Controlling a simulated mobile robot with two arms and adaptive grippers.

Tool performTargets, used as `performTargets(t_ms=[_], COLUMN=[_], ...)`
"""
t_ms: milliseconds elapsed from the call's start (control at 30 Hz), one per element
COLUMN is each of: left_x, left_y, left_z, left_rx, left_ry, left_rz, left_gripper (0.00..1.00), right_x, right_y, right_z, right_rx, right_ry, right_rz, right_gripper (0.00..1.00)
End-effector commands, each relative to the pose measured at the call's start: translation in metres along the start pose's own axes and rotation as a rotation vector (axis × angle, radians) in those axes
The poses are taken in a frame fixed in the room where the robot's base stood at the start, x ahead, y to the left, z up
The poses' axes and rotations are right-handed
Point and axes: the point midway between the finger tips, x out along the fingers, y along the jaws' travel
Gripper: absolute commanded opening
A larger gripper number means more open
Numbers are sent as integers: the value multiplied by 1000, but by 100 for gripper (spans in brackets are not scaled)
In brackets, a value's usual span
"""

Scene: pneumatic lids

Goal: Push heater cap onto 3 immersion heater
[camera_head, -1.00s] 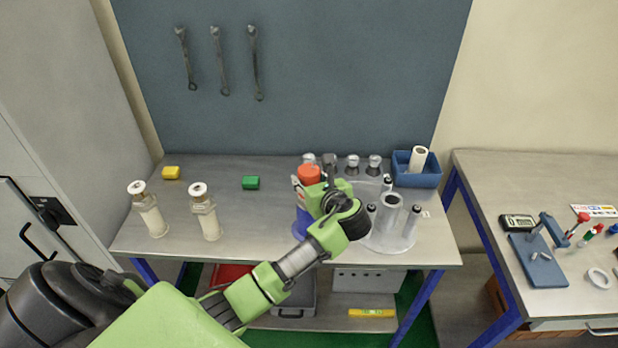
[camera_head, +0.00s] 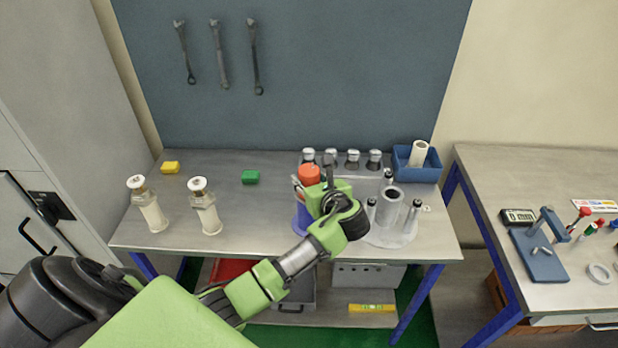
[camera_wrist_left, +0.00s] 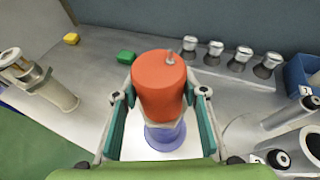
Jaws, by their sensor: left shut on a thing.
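My left gripper (camera_wrist_left: 158,108) is shut around an orange-red cylindrical cap (camera_wrist_left: 158,85), with a teal finger on each side. The cap also shows in the head view (camera_head: 309,174), just behind the gripper (camera_head: 318,194). Directly below the cap in the wrist view is a blue round-based body (camera_wrist_left: 165,137), taken as the immersion heater. The cap looks upright and in line with it. The cap hides the top of the blue body, so I cannot tell whether it is fully seated. My right gripper is not in view.
Several silver-topped pieces stand in a rack (camera_wrist_left: 235,76) behind the cap. A clear round stand with grey cylinders (camera_head: 391,207) is close on the right. A blue bin (camera_head: 417,172) is at the back right.

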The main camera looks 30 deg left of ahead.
Motion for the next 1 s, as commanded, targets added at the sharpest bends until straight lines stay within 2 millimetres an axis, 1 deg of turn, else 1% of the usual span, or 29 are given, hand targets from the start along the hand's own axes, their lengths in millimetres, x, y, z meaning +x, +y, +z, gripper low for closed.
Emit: performTargets(t_ms=[67,100,167,467,567,667,767,1000], left_x=[1,1,1,1,-3,-14,-33,-85], left_y=[0,0,0,0,0,-1,-1,-1], left_z=[-2,-2,-2,-2,-2,-2,-2,-2], left_rx=[1,0,0,0,-1,-1,-3,-2], left_ry=[0,-1,-1,0,0,1,2,1], left_rz=[0,0,0,0,-1,-3,-4,-4], left_gripper=[20,44,59,59,59,59,59,59], right_x=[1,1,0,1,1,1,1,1], right_y=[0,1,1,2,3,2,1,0], right_z=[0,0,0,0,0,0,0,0], right_rx=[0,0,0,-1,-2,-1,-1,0], right_ry=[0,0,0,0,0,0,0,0], right_rz=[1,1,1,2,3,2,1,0], right_gripper=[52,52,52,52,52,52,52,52])
